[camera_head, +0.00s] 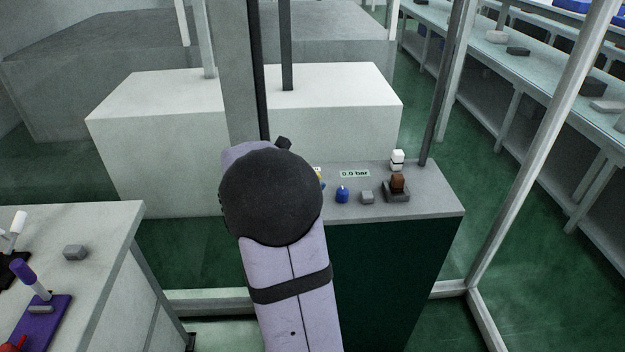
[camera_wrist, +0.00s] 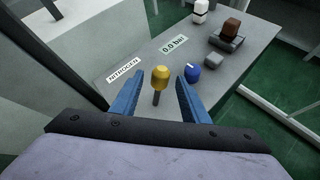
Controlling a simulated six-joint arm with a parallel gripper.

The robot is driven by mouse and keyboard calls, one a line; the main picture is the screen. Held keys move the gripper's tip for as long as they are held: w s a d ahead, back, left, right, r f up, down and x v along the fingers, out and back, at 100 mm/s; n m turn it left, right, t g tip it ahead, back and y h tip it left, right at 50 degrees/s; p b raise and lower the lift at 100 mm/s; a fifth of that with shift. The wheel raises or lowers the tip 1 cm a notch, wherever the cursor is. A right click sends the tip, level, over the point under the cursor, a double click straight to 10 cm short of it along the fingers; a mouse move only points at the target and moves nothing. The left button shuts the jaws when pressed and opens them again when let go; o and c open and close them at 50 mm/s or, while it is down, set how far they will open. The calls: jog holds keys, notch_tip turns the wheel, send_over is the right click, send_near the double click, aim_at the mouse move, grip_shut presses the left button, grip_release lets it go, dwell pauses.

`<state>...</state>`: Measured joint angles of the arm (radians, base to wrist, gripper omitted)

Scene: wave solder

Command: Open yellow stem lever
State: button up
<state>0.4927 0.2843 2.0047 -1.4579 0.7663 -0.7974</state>
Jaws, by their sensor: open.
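The yellow stem lever (camera_wrist: 160,78) stands on the grey panel top, with a yellow knob on a thin dark stem. In the wrist view it shows between the two blue fingers of my gripper (camera_wrist: 159,95), which is open. I cannot tell how far the fingertips are from the knob. In the head view my arm hides most of the lever; only a bit of yellow (camera_head: 320,176) shows beside it.
A blue knob (camera_wrist: 192,73) stands just right of the right finger. A grey block (camera_wrist: 214,61), a brown lever (camera_wrist: 231,29) on a dark base and a white knob (camera_wrist: 201,8) lie further off. A "0.0 bar" display (camera_wrist: 173,45) and a "NITROGEN" label (camera_wrist: 124,69) are on the panel.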

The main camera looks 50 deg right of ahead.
jog(key=shift+a, duration=0.1)
jog(key=shift+a, duration=0.1)
jog(key=c, duration=0.8)
jog(key=shift+w+a+n, duration=0.1)
jog(key=shift+a+n, duration=0.2)
jog(key=shift+n, duration=0.1)
grip_shut()
jog(key=a+n+p, duration=0.1)
jog(key=a+n, duration=0.3)
jog(key=a+n+g+h+p, duration=0.1)
jog(key=a+n, duration=0.2)
jog(key=shift+w+a+r+n, duration=0.1)
jog(key=shift+a+n, duration=0.25)
jog(key=shift+n, duration=0.05)
jog(key=a+r+n+h+p, duration=0.1)
jog(key=a+r+n+h, duration=0.1)
jog(key=a+n, duration=0.4)
jog(key=shift+s+a+r+n+h+p, duration=0.3)
jog(key=shift+s+a+n+p, duration=0.1)
jog(key=shift+n, duration=1)
